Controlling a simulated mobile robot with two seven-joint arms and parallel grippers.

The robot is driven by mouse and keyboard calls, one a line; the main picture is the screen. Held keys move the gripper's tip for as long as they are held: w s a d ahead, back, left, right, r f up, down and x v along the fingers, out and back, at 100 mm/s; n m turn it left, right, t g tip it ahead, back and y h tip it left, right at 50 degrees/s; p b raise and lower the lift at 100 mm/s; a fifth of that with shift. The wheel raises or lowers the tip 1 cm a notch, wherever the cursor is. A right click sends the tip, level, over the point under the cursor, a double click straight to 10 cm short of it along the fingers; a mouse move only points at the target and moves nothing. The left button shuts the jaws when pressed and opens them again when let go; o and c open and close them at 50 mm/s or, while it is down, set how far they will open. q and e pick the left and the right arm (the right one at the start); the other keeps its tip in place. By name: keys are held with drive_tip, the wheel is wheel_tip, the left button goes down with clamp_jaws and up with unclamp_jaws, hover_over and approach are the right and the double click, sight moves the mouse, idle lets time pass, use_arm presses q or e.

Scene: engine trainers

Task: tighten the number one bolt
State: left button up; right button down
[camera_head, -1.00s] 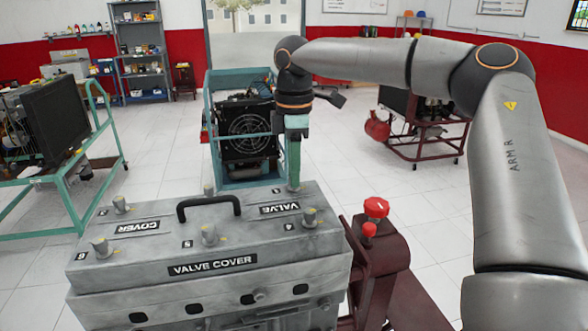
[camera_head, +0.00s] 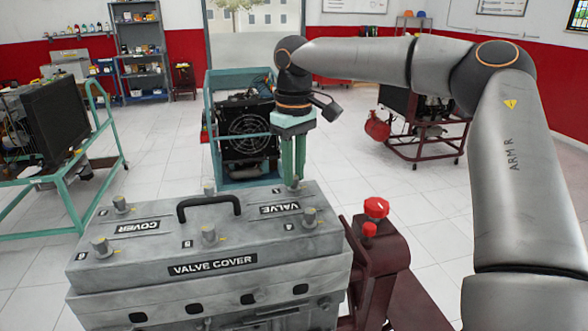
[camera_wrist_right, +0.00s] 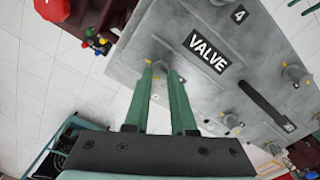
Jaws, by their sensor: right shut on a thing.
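The grey valve cover (camera_head: 150,262) lies across the lower part of the head view. Grey bolts stand upright along its edges. My right gripper (camera_head: 294,184) points down at the cover's far right corner. It is shut on the bolt there, with its green fingertips around the bolt. In the head view the fingers mostly hide this corner bolt. In the right wrist view the corner bolt (camera_wrist_right: 160,66) shows between the tips of my right gripper (camera_wrist_right: 162,73), beside the VALVE label. My left gripper is not in view.
A black handle (camera_head: 209,203) rises from the middle of the cover. Other bolts stand at the right front (camera_head: 310,218) and middle front (camera_head: 208,234). A dark red stand with a red knob (camera_head: 376,208) is right of the cover. A teal-framed radiator trainer (camera_head: 244,135) stands behind.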

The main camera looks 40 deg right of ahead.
drive_tip(key=m, duration=0.6)
idle(0.6)
drive_tip(key=c, duration=0.7)
unclamp_jaws()
drive_tip(key=shift+c, duration=0.2)
wheel_tip(320, 180, up, 12)
drive_tip(key=shift+r, duration=0.25)
